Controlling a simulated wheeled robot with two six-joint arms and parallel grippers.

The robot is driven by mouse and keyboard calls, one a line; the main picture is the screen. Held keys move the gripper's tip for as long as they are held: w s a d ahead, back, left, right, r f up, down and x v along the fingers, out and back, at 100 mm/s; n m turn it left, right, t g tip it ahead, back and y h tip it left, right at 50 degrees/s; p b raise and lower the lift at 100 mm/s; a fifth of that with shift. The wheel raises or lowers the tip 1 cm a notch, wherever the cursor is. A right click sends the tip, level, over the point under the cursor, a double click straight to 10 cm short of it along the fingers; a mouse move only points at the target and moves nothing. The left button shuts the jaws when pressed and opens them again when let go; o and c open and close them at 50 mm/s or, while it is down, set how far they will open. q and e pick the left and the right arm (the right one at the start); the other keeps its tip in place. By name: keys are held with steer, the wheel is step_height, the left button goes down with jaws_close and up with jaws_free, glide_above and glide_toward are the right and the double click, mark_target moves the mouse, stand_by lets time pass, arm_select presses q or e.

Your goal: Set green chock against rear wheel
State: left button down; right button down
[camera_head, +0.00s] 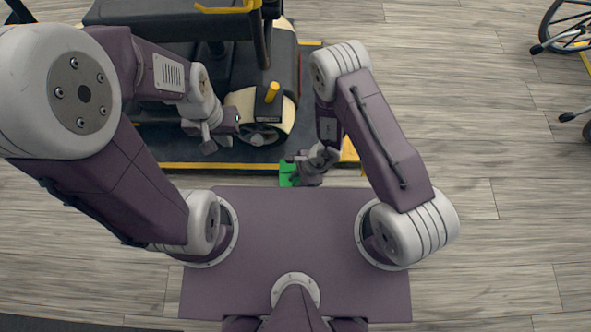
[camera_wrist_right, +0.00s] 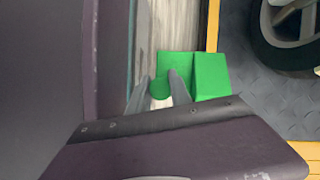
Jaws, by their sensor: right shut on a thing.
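The green chock (camera_head: 286,174) is low at the near edge of the dark platform, partly hidden by my right gripper (camera_head: 300,172). In the right wrist view, the fingers of my right gripper (camera_wrist_right: 162,88) are shut on the chock's round green knob, and the wedge-shaped block (camera_wrist_right: 211,76) sits beside them. The scooter's rear wheel (camera_head: 261,135) is farther in on the platform, apart from the chock. It also shows at the upper right of the right wrist view (camera_wrist_right: 285,48). My left gripper (camera_head: 216,137) hangs empty left of the wheel; its jaws are too small to read.
The scooter's black and cream body (camera_head: 285,75) stands on a dark platform with a yellow edge (camera_head: 215,166). The edge runs between the chock and the wheel. A wheelchair (camera_head: 568,35) is at the far right. The wooden floor between is clear.

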steer(key=shift+w, duration=0.15)
steer(key=shift+w+f+b, duration=0.15)
steer(key=shift+w+f, duration=0.45)
steer(key=shift+w, duration=0.4)
steer(key=shift+w+f+b, duration=0.2)
steer(key=shift+w+f, duration=0.45)
steer(key=shift+w, duration=0.35)
steer(key=shift+w+f+b, duration=0.15)
steer(key=shift+w+f, duration=0.45)
steer(key=shift+w, duration=0.4)
steer(key=w, duration=0.3)
steer(key=shift+w+f, duration=0.15)
steer(key=shift+w, duration=0.05)
steer(key=shift+w+f+b, duration=0.15)
steer(key=shift+w+b, duration=0.25)
steer(key=shift+w, duration=0.8)
steer(key=shift+a, duration=0.3)
steer(key=shift+a+f, duration=0.1)
steer(key=shift+f, duration=0.1)
steer(key=shift+s+a, duration=0.1)
steer(key=shift+a, duration=0.5)
